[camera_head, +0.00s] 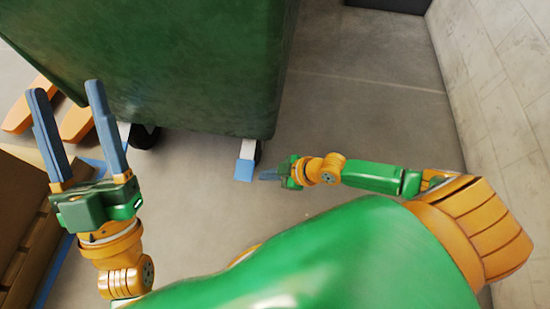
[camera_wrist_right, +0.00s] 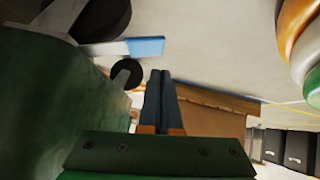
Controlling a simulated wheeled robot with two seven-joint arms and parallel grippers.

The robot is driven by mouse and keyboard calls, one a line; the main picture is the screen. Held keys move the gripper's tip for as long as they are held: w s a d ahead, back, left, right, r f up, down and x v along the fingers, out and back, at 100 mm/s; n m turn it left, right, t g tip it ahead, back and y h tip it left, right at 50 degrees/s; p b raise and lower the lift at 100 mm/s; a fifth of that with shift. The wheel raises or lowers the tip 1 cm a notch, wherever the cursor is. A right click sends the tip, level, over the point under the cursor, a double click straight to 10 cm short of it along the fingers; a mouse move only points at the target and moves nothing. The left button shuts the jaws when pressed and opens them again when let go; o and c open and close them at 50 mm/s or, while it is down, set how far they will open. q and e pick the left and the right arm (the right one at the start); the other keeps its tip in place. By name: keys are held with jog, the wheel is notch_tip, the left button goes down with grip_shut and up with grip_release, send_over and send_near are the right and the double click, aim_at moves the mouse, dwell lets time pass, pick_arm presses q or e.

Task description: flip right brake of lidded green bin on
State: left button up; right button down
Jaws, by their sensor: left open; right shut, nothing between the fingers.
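The green bin (camera_head: 190,60) fills the upper left of the head view; its lid is not clearly seen. The right brake (camera_head: 245,168) is a white lever with a blue end, sticking out under the bin's near right corner. It also shows in the right wrist view (camera_wrist_right: 146,47), beside a black wheel (camera_wrist_right: 105,22). My right gripper (camera_head: 264,175) is shut and empty, just right of the blue end; in the wrist view its fingertips (camera_wrist_right: 160,74) appear just below the blue end, with a small gap. My left gripper (camera_head: 66,88) is open and empty, raised at the left.
Another wheel (camera_head: 145,136) is under the bin further left. Orange pieces (camera_head: 75,124) and a brown box-like stack (camera_head: 22,200) stand at the left. A pale wall (camera_head: 500,80) runs along the right. The floor (camera_head: 365,90) between bin and wall is clear.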

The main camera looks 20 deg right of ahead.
pick_arm(q)
jog(key=shift+w+d+f+g+y, duration=0.15)
jog(key=shift+w+f+g+y, duration=0.2)
jog(key=shift+w+f+g, duration=0.25)
jog(key=shift+w+d+f+g+y, duration=0.1)
jog(key=shift+w+f+g+y, duration=0.25)
jog(key=shift+f, duration=0.4)
jog(key=shift+w+f, duration=0.1)
jog(key=shift+w, duration=0.05)
